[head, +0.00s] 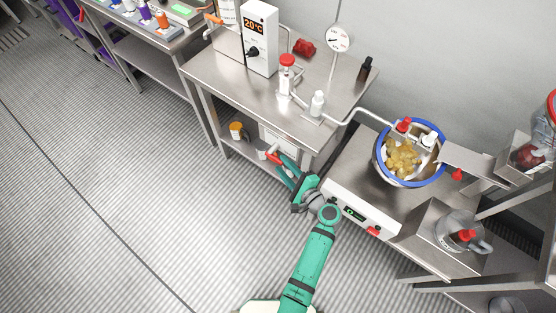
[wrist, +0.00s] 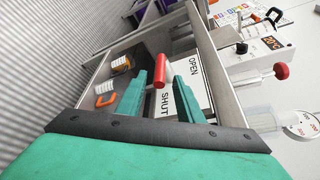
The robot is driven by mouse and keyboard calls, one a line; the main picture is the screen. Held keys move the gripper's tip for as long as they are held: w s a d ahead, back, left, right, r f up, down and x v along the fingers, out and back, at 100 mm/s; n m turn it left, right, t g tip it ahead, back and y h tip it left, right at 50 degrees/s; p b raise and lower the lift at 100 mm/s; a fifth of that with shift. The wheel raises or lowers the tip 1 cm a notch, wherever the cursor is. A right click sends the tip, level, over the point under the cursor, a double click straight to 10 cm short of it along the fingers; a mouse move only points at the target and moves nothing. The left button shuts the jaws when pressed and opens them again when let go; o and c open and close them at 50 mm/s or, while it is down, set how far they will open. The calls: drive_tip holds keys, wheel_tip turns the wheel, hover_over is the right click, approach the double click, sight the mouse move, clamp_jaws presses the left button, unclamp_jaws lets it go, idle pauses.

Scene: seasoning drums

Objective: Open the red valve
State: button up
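The red valve handle (wrist: 161,71) shows in the wrist view as a short red bar in front of a white sign (wrist: 194,72) reading OPEN and SHUT. In the head view the red handle (head: 272,157) is at the side of the steel table, below its top. My green gripper (head: 282,165) is open there, at the handle. In the wrist view my gripper's fingers (wrist: 160,82) stand on either side of the handle. I cannot tell whether they touch it. The valve body behind the handle is mostly hidden.
The steel table (head: 222,75) carries a temperature box (head: 259,38) and bottles. Its lower shelf holds an orange-capped jar (head: 236,131). To the right, a blue-rimmed bowl (head: 378,165) stands on a bench with a control panel (head: 352,213). Floor to the left is clear.

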sight(278, 160)
drive_tip(key=shift+x, duration=1.85)
clamp_jaws()
